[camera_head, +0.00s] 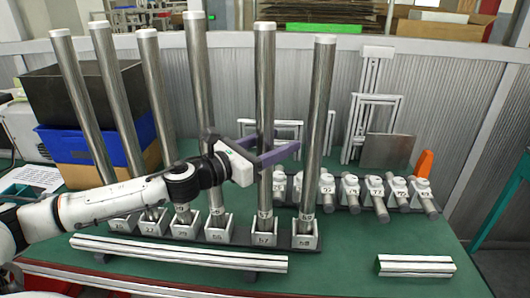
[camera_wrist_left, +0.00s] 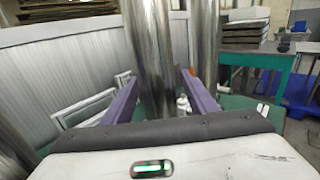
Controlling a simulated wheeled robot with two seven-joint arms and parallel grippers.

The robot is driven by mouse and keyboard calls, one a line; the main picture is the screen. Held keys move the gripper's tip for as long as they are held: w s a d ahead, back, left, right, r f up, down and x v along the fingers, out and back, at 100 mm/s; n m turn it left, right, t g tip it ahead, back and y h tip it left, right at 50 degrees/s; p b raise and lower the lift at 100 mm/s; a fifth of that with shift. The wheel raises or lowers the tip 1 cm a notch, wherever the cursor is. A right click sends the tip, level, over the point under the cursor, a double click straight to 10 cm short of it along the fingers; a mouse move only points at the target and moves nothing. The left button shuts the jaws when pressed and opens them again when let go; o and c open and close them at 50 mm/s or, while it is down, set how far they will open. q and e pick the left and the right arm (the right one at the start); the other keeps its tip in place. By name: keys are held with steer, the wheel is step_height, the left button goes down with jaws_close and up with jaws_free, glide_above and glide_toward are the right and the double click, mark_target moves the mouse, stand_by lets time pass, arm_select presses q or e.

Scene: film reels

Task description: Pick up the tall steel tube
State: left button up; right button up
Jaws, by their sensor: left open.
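Several tall steel tubes with white caps stand upright in a row of white numbered holders in the head view. My left gripper (camera_head: 284,144) reaches in from the left at about mid-height of the tubes, its purple fingers level. It is open, with one tall steel tube (camera_head: 265,85) between its fingers. In the left wrist view this tube (camera_wrist_left: 150,45) rises between the two fingers (camera_wrist_left: 157,82), closer to the left one; contact cannot be told. Another tube (camera_head: 318,110) stands just to the right, and one shows behind the right finger in the wrist view (camera_wrist_left: 207,45). My right gripper is not in view.
The holders (camera_head: 305,238) stand on a green table (camera_head: 350,262). A row of short labelled cylinders (camera_head: 375,190) lies behind at the right. White rails (camera_head: 180,252) lie in front. A black box and a blue bin (camera_head: 80,143) are at the left, and a ribbed partition runs behind.

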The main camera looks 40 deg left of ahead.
arm_select(q)
jaws_close()
steer(key=shift+r, duration=0.1)
stand_by(0.3)
